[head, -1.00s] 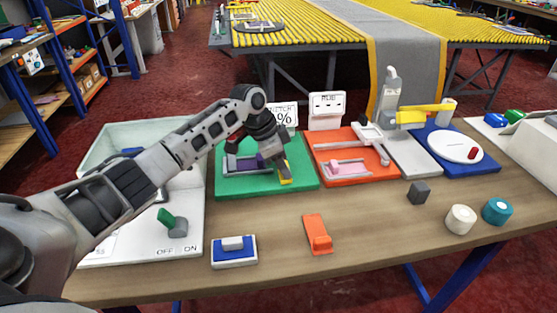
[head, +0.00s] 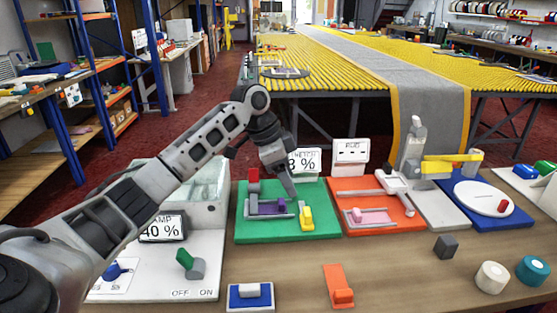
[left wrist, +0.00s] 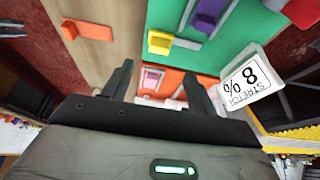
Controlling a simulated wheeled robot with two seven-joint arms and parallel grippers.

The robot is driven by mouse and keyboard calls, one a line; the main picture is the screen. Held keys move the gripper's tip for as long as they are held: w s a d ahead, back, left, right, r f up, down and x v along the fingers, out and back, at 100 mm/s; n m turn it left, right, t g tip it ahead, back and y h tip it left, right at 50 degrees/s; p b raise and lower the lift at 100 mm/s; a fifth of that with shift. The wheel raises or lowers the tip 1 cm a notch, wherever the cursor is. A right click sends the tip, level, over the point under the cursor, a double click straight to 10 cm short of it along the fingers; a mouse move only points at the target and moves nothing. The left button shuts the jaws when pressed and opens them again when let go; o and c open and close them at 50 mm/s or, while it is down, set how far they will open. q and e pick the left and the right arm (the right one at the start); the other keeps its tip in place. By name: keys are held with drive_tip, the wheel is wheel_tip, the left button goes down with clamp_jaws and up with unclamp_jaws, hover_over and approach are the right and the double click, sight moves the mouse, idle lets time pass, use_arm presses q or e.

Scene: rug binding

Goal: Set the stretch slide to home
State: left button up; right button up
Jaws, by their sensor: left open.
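The green stretch panel (head: 325,228) lies on the bench. It carries a purple slider piece (head: 266,207) in a grey track, a yellow knob (head: 306,217) to its right and a red knob (head: 253,175) at the back. Its display (head: 305,161) is partly hidden by my arm and shows 8 %. In the left wrist view the display (left wrist: 243,82) reads STRETCH 8 %, with the yellow knob (left wrist: 160,42) and purple piece (left wrist: 208,15) above my fingers. My right gripper is not in view.
An orange panel (head: 400,219) with a pink slider stands to the right. A white panel (head: 200,268) with an OFF/ON lever stands to the left. A blue-and-white block (head: 250,296) and an orange piece (head: 339,287) lie in front. The wood between is clear.

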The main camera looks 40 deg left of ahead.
use_arm(q)
drive_tip(key=v, duration=0.5)
drive_tip(key=shift+s+a+r, duration=0.1)
drive_tip(key=shift+r, duration=0.1)
idle(0.3)
